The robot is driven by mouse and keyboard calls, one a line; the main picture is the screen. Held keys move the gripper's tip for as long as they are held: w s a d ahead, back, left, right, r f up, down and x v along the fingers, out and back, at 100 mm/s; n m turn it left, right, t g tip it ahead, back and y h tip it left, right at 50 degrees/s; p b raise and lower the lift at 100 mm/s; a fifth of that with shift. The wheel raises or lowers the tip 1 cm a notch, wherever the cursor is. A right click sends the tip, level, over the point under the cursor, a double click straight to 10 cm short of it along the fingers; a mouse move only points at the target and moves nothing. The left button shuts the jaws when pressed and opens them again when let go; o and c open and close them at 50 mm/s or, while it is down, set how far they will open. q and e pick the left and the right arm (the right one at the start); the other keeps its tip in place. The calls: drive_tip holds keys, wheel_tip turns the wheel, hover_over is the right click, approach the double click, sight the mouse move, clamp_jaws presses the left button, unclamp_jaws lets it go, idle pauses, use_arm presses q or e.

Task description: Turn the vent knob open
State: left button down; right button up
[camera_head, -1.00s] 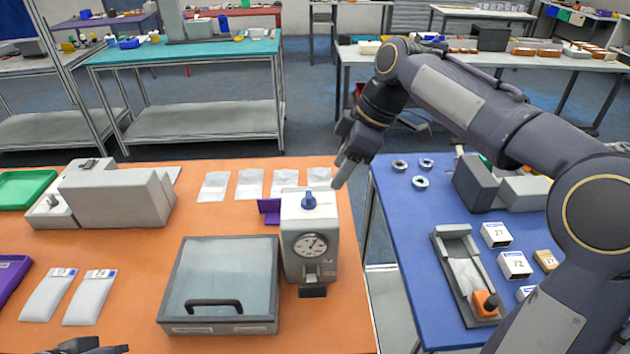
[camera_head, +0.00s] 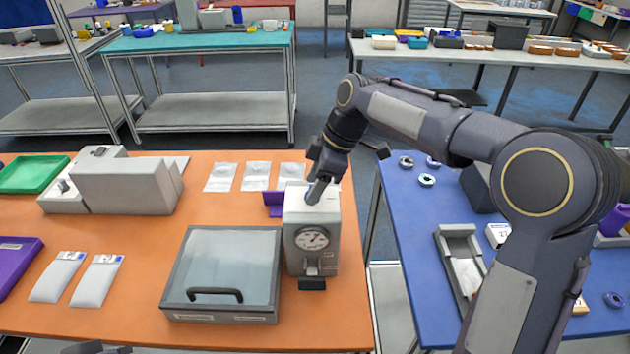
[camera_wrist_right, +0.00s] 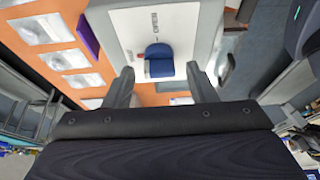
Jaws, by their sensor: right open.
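The vent knob (camera_wrist_right: 159,62) is blue and sits on the white top plate of a grey box-shaped device (camera_head: 312,237) with a round dial on its front. In the head view the knob is hidden behind my right gripper (camera_head: 314,194), which points down at the top of the device. In the right wrist view my right gripper (camera_wrist_right: 158,78) is open, its two fingers apart, with the knob centred between and just beyond the tips. I see no contact with the knob. Only a dark sliver of my left gripper (camera_head: 95,348) shows at the bottom edge.
A grey case with a clear lid (camera_head: 225,270) stands left of the device. A purple piece (camera_head: 273,203) and white packets (camera_head: 255,176) lie behind it. A blue table (camera_head: 405,240) with small boxes and rings is to the right, across a gap.

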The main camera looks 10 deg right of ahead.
drive_tip(key=c, duration=1)
drive_tip(key=shift+o, duration=0.2)
drive_tip(key=shift+m, duration=0.3)
drive_tip(key=shift+s+m+t+b, duration=0.1)
drive_tip(key=shift+m+t+b, duration=0.55)
drive_tip(key=shift+m, duration=0.55)
drive_tip(key=m, duration=0.2)
drive_tip(key=m+t+h, duration=0.1)
drive_tip(key=m, duration=0.1)
drive_tip(key=shift+s+a+m+t+b, duration=0.1)
drive_tip(key=shift+a+m+t+b, duration=0.05)
drive_tip(key=shift+m+t+b, duration=0.15)
drive_tip(key=m+h, duration=0.1)
drive_tip(key=m, duration=0.1)
drive_tip(key=m+h, duration=0.1)
drive_tip(key=m, duration=0.2)
drive_tip(key=shift+a+t+b, duration=0.15)
drive_tip(key=shift+t+b, duration=0.15)
drive_tip(key=shift+t, duration=0.05)
drive_tip(key=m+h, duration=0.2)
drive_tip(key=m, duration=0.3)
drive_tip(key=shift+m, duration=0.3)
